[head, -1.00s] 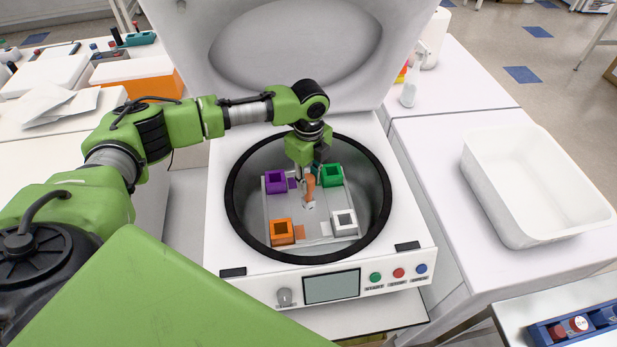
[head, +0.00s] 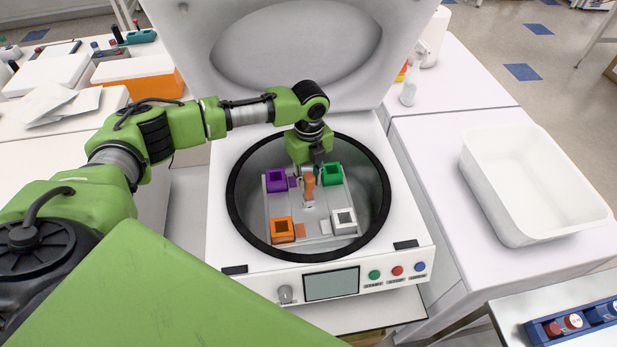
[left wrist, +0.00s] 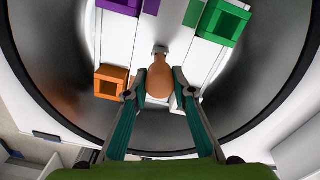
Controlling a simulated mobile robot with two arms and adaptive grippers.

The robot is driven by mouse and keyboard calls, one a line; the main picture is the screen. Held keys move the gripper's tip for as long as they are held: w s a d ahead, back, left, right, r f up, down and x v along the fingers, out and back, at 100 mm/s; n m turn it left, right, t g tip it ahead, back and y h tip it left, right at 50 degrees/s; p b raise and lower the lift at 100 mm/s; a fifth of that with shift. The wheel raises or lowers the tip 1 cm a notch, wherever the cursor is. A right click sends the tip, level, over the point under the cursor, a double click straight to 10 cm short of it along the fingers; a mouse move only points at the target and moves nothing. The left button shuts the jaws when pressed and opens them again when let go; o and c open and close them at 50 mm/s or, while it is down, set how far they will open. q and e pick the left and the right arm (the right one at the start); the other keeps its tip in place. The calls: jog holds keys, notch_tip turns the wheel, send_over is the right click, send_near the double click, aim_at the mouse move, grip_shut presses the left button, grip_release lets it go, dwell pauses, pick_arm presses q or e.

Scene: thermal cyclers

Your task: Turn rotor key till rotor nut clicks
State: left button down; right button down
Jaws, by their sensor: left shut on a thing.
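The rotor key has an orange-brown handle (head: 309,182) and a grey metal end, and it stands over the middle of the rotor plate (head: 335,205) inside the open centrifuge. My left gripper (head: 311,170) reaches down into the bowl from above and is shut on the key's handle. In the left wrist view its two fingers (left wrist: 160,85) sit on either side of the handle (left wrist: 159,82). The key's grey end (left wrist: 160,50) points toward the middle of the plate. The rotor nut is hidden or too small to make out. My right gripper is not in view.
Purple (head: 276,181), green (head: 332,174), orange (head: 282,229) and white (head: 344,220) square holders stand around the plate. The black bowl rim (head: 232,215) surrounds them. The raised lid (head: 290,90) is behind. A white tray (head: 535,185) stands on the right bench.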

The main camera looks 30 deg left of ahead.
pick_arm(q)
jog(key=shift+w+d+r, duration=0.1)
jog(key=shift+r, duration=0.05)
jog(key=shift+m, duration=0.5)
jog(key=shift+m+p, duration=0.3)
jog(key=shift+m, duration=1.5)
jog(key=shift+m+p, duration=0.3)
jog(key=shift+p, duration=0.05)
jog(key=c, duration=1.6)
grip_release()
jog(key=shift+c, duration=0.2)
